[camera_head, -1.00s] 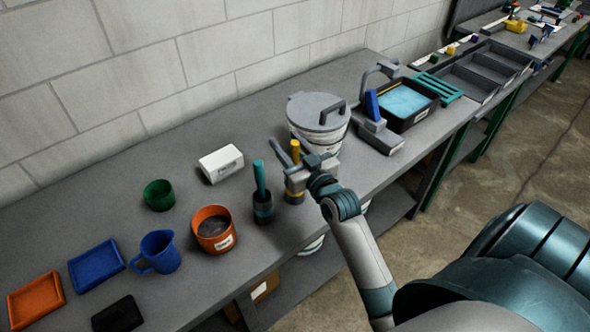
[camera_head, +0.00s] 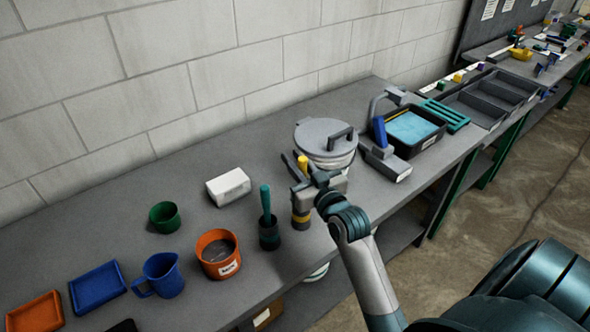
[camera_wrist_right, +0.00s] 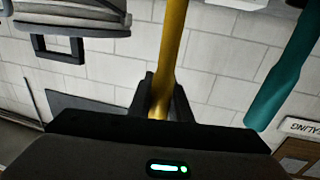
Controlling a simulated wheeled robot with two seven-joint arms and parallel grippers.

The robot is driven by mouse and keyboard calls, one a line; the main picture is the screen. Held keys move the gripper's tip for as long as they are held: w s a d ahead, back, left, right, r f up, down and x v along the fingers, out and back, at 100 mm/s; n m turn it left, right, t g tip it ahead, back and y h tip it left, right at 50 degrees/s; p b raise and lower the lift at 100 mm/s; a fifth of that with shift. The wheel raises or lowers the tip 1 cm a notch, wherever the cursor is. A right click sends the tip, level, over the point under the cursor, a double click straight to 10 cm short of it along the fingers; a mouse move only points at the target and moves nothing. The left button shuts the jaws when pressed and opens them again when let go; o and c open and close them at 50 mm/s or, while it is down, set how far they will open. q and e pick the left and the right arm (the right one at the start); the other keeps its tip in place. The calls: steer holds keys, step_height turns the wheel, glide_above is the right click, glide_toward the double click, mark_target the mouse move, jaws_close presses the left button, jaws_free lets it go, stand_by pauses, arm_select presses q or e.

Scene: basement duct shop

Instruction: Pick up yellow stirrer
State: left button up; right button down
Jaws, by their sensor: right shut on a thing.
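The yellow stirrer (camera_head: 302,162) stands upright at a dark holder cup with a yellow band (camera_head: 301,216) on the bench. My right gripper (camera_head: 302,181) is shut on the stirrer's shaft, above the cup. In the right wrist view the yellow shaft (camera_wrist_right: 171,50) runs between the two dark fingers (camera_wrist_right: 160,100). The gripper hides part of the stirrer, and I cannot tell whether its lower end is still inside the cup. A teal stirrer (camera_head: 265,201) stands in a dark cup (camera_head: 269,234) just to the left. My left gripper is not in view.
A lidded grey bucket (camera_head: 325,138) stands close behind my right gripper. An orange pot (camera_head: 217,253), blue jug (camera_head: 163,274), green cup (camera_head: 165,217) and white box (camera_head: 228,187) are to the left. A blue-filled tray (camera_head: 412,130) is to the right.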

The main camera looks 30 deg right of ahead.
step_height(320, 180, up, 15)
steer(key=b, duration=0.2)
stand_by(0.6)
